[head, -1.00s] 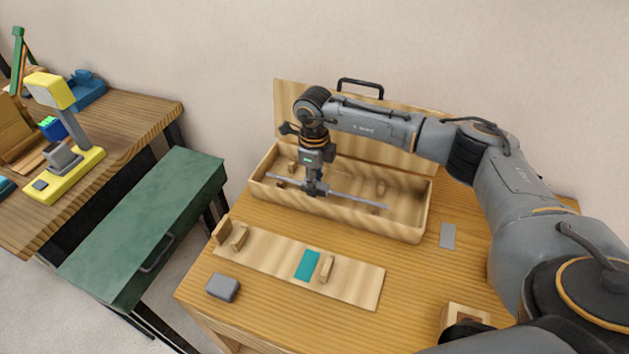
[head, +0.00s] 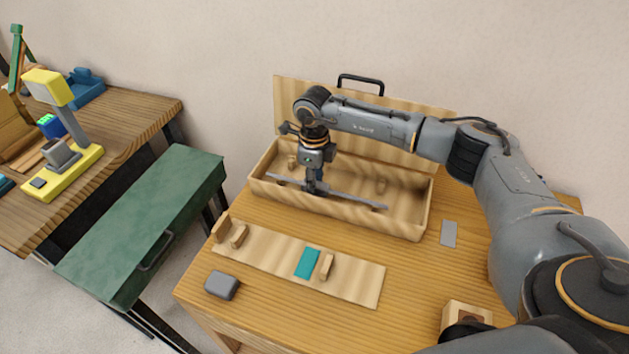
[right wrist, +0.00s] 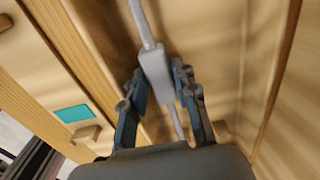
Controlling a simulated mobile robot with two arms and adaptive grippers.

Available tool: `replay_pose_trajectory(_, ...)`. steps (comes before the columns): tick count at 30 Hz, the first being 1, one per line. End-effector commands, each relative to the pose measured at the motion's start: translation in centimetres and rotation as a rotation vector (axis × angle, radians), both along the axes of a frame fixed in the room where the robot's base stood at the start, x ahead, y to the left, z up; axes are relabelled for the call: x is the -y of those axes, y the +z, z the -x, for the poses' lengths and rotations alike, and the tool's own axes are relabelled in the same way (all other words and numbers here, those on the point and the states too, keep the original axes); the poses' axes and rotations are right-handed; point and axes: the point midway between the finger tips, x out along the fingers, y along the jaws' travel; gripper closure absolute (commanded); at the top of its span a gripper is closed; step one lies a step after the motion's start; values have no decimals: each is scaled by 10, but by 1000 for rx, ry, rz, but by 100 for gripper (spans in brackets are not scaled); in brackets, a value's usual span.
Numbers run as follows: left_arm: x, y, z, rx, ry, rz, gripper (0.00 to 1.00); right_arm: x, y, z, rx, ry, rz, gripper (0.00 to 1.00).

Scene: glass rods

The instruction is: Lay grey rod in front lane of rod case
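The grey rod (head: 355,200) is long and thin, with a thicker grey block at its middle. It lies lengthwise within the open wooden rod case (head: 425,215), towards the front wall. My right gripper (head: 316,190) points down into the case, its fingers closed about the rod's middle. In the right wrist view, the grey block (right wrist: 156,75) sits between the two fingertips of the right gripper (right wrist: 160,80). I cannot tell whether the rod touches its supports, as the front wall and gripper hide them. My left gripper is not in view.
A wooden board (head: 355,286) with small blocks and a teal patch (head: 307,262) lies before the case. A grey box (head: 222,285) stands at the table's front left, a grey plate (head: 448,234) right of the case. The raised lid (head: 290,110) stands behind.

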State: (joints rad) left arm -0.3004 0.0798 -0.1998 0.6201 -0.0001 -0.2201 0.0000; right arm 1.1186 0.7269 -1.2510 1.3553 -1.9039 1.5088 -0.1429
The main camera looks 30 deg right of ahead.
Motion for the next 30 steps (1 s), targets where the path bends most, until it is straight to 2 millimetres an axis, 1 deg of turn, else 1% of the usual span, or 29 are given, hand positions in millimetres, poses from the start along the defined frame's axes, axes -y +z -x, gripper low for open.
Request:
replay_pose_trajectory(1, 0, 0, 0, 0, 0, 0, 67, 0, 0, 0, 0, 0, 0, 56)
replay_pose_trajectory(2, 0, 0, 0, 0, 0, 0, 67, 0, 0, 0, 0, 0, 0, 50)
replay_pose_trajectory(3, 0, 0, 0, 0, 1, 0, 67, 0, 0, 0, 0, 0, 0, 48)
replay_pose_trajectory(13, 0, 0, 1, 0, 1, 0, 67, -1, 0, 0, -1, 1, -1, 48)
replay_pose_trajectory(17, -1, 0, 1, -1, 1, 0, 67, -1, 9, 0, 0, 2, -1, 48)
replay_pose_trajectory(20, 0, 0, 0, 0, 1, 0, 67, -1, 24, -1, 3, 2, -1, 48)
replay_pose_trajectory(27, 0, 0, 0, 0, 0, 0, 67, 0, 76, -1, 4, -1, -1, 48)
replay_pose_trajectory(30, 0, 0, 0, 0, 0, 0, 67, 0, 95, -1, 4, 0, -1, 48)
